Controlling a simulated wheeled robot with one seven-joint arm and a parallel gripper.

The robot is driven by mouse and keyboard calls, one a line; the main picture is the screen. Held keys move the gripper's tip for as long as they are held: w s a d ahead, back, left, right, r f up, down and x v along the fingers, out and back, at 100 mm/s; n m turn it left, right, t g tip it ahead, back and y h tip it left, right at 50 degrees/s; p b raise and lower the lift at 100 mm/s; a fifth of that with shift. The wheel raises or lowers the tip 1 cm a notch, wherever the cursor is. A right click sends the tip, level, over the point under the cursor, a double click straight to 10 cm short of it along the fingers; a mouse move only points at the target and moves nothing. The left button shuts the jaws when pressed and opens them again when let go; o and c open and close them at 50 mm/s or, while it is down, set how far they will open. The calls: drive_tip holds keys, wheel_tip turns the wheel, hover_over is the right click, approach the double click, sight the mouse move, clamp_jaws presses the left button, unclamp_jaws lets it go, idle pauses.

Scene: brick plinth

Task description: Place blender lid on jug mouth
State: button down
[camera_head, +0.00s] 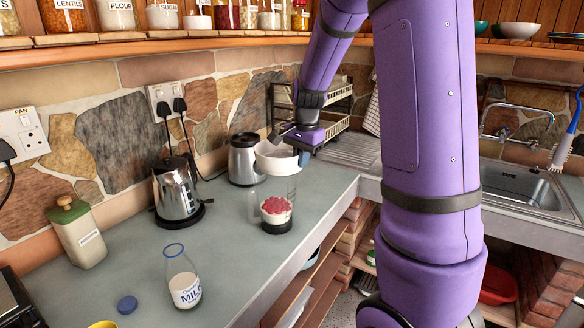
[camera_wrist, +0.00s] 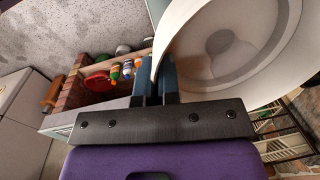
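The blender lid (camera_head: 276,157) is a white, shallow round piece; in the wrist view it (camera_wrist: 262,80) fills the upper right, its hollow side with concentric rings showing. My gripper (camera_head: 303,157) is shut on the lid's rim; in the wrist view its dark blue fingers (camera_wrist: 164,80) pinch that rim. The clear blender jug (camera_head: 291,188) stands upright on the counter, with a dark bottom and red berries on something white inside. The lid appears above the jug in the head view. The jug mouth is hidden or too faint to see, so I cannot tell the gap or alignment.
A silver and black appliance (camera_head: 243,160) stands just behind the jug. A steel kettle (camera_head: 176,190), a milk bottle (camera_head: 182,277), a blue cap (camera_head: 127,304) and a cream canister (camera_head: 79,236) are on the counter (camera_head: 225,250). A wire rack (camera_head: 335,105) stands behind my gripper; the sink is right.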

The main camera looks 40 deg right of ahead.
drive_tip(key=w, duration=0.3)
drive_tip(key=shift+w+f, duration=0.3)
wheel_tip(320, 180, down, 3)
drive_tip(key=shift+f, duration=0.15)
drive_tip(key=c, duration=1.3)
unclamp_jaws()
drive_tip(key=shift+c, duration=0.2)
wheel_tip(320, 180, up, 11)
drive_tip(key=s, duration=0.1)
drive_tip(key=s+a+r+n+t, duration=0.2)
drive_tip(key=s+a+r+n, duration=0.5)
drive_tip(key=s+a, duration=0.4)
drive_tip(key=s+a+n+t, duration=0.1)
drive_tip(key=s+a+n, duration=0.2)
drive_tip(key=s, duration=0.5)
drive_tip(key=s+a+n+t, duration=0.1)
drive_tip(key=s+a+n, duration=0.2)
drive_tip(key=s, duration=0.4)
drive_tip(key=shift+s+f+n, duration=0.35)
drive_tip(key=shift+f+n, duration=0.05)
drive_tip(key=shift+n, duration=0.4)
